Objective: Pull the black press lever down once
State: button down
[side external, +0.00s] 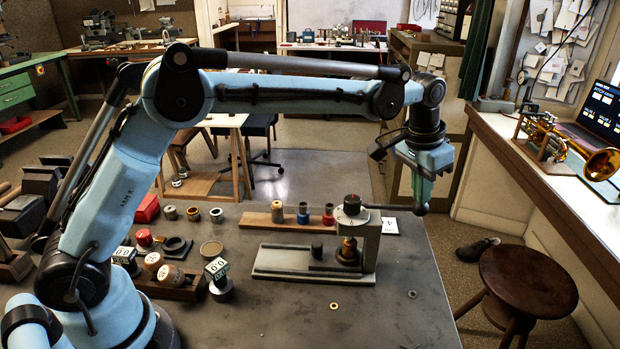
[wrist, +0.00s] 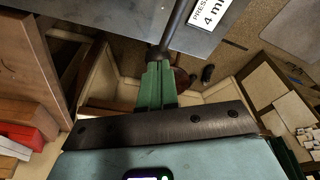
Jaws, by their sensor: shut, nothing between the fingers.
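The grey bench press (side external: 368,250) stands near the right edge of the dark table, with a round dial head on top. Its black lever (side external: 392,208) reaches out to the right, about level, and ends in a dark knob (side external: 420,210). My gripper (side external: 421,199) points down with its fingers shut and empty, right above the knob. I cannot tell whether they touch. In the wrist view the green fingers (wrist: 158,68) are together, and the lever (wrist: 178,28) runs up from their tips. The fingers partly hide the lever's end there.
Brass and black parts (side external: 347,252) sit on the press base. A round stool (side external: 528,280) is beside the table, and the space right of the lever is free.

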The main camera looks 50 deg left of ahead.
notch_tip(320, 180, up, 7)
jog(key=shift+r, duration=0.2)
dwell(1.0)
jog(key=s+a+r+n+t, duration=0.2)
jog(key=s+a, duration=0.6)
jog(key=s, duration=0.3)
jog(key=s+a+f+t, duration=0.1)
jog(key=s+a+f, duration=0.1)
jog(key=s+f, duration=0.2)
jog(key=s+a+f+n+t, duration=0.1)
jog(key=s+a+f+t, duration=0.1)
jog(key=s+f, duration=0.3)
jog(key=s+a, duration=0.1)
jog(key=s, duration=0.3)
jog(key=shift+a+y, duration=0.3)
